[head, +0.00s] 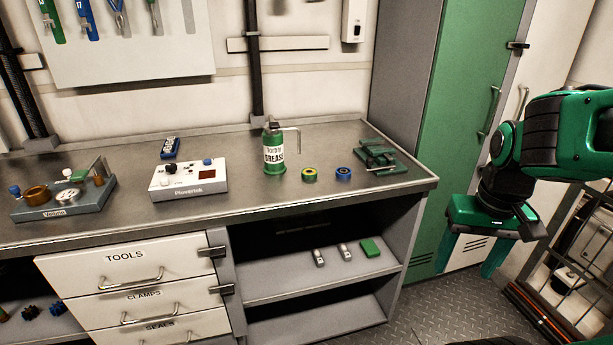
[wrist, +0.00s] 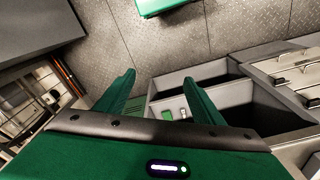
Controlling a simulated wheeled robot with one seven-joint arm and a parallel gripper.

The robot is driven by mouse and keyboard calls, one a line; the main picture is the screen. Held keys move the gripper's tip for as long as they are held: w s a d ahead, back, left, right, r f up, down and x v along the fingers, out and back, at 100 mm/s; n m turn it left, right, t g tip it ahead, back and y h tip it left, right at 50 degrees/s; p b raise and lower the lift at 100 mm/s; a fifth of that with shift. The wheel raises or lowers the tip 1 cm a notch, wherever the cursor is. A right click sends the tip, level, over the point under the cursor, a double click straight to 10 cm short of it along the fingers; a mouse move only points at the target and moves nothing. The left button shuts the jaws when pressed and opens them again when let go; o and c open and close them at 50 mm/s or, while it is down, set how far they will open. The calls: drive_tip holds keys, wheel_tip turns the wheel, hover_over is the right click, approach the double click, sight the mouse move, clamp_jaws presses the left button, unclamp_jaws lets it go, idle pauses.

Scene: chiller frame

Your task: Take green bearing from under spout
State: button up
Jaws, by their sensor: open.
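The green bearing (head: 309,174), a ring with a yellowish face, lies on the metal bench top in the head view. It sits just right of the green grease can (head: 274,150), by the end of the can's spout (head: 292,130); I cannot tell whether it is exactly under the tip. A blue bearing (head: 343,174) lies a little to its right, apart from it. My gripper (head: 468,262) is open and empty, off the bench's right end and below the top's level. In the wrist view its fingers (wrist: 158,78) are apart with nothing between them; no bearing shows there.
A green clamp-like fixture (head: 380,158) stands right of the bearings, between them and my arm. A white control box (head: 188,178) is left of the can. Under the bench, an open shelf (head: 280,285) holds small parts and a green block (head: 370,248). A green locker (head: 465,110) stands behind.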

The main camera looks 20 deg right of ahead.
sight(310, 172)
drive_tip(key=w+a+f+n+t, duration=0.2)
drive_tip(key=w+n, duration=0.1)
drive_tip(key=w, duration=0.6)
drive_tip(key=w+a+f+n+t, duration=0.1)
drive_tip(key=w+a+n+t, duration=0.15)
drive_tip(key=w, duration=0.75)
drive_tip(key=w+a+n+t+y, duration=0.1)
drive_tip(key=w+a, duration=0.2)
drive_tip(key=w, duration=0.1)
drive_tip(key=w+a+n+t+y, duration=0.1)
drive_tip(key=w+a+t, duration=0.1)
drive_tip(key=w+a, duration=0.1)
drive_tip(key=w+a+n+t+y, duration=0.1)
drive_tip(key=w+a+t, duration=0.1)
drive_tip(key=w, duration=0.3)
drive_tip(key=shift+w+a, duration=0.2)
drive_tip(key=shift+a, duration=0.5)
drive_tip(key=w+t, duration=0.1)
drive_tip(key=w+r+t, duration=0.1)
drive_tip(key=w, duration=0.1)
drive_tip(key=w+m+t, duration=0.1)
drive_tip(key=w, duration=0.1)
drive_tip(key=shift+a+r+t, duration=0.2)
drive_tip(key=shift+a+t, duration=0.15)
drive_tip(key=shift+w, duration=0.3)
drive_tip(key=shift+r+x, duration=0.2)
drive_tip(key=shift+x, duration=4.95)
drive_tip(key=shift+w, duration=0.1)
